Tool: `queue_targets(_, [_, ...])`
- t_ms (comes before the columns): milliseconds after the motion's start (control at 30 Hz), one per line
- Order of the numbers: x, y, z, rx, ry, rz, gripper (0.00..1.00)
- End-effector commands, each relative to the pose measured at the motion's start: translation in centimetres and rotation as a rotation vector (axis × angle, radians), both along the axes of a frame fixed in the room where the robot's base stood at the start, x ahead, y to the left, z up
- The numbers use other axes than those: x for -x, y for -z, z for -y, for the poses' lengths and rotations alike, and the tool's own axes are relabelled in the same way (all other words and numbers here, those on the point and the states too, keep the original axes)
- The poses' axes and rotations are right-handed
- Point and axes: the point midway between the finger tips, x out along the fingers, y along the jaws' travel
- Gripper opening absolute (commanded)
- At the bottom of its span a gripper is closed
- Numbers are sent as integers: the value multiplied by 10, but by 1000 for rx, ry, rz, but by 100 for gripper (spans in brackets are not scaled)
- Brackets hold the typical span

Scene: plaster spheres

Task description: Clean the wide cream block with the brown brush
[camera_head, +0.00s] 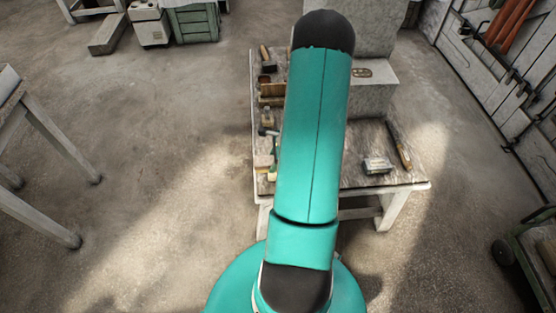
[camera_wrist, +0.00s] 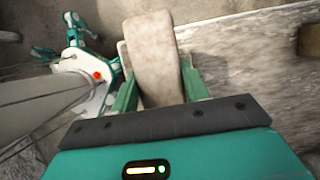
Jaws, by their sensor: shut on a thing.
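In the wrist view my gripper (camera_wrist: 157,92) has its two green fingers on either side of a long, pale beige piece (camera_wrist: 152,45) with a rounded end, and is shut on it. I cannot tell whether this is the cream block or part of a brush. In the head view a small cream block (camera_head: 263,161) lies at the table's left edge, partly hidden by my arm. A brown piece (camera_head: 272,90), perhaps the brown brush, lies farther back on the same edge. My gripper is hidden behind my arm in the head view.
The worn table (camera_head: 350,178) also bears a grey block (camera_head: 377,165), a long wooden-handled tool (camera_head: 398,145) and large grey stone blocks (camera_head: 368,75) at the back. A brown thing (camera_wrist: 309,40) shows at the wrist view's right edge.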

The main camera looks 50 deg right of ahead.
Motion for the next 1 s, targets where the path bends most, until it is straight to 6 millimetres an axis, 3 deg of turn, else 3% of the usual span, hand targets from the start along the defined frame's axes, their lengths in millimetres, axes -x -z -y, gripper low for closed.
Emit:
queue_targets(300, [0, 1, 1, 0, 1, 0, 27])
queue_targets(1000, [28, 0, 25, 2, 2, 0, 27])
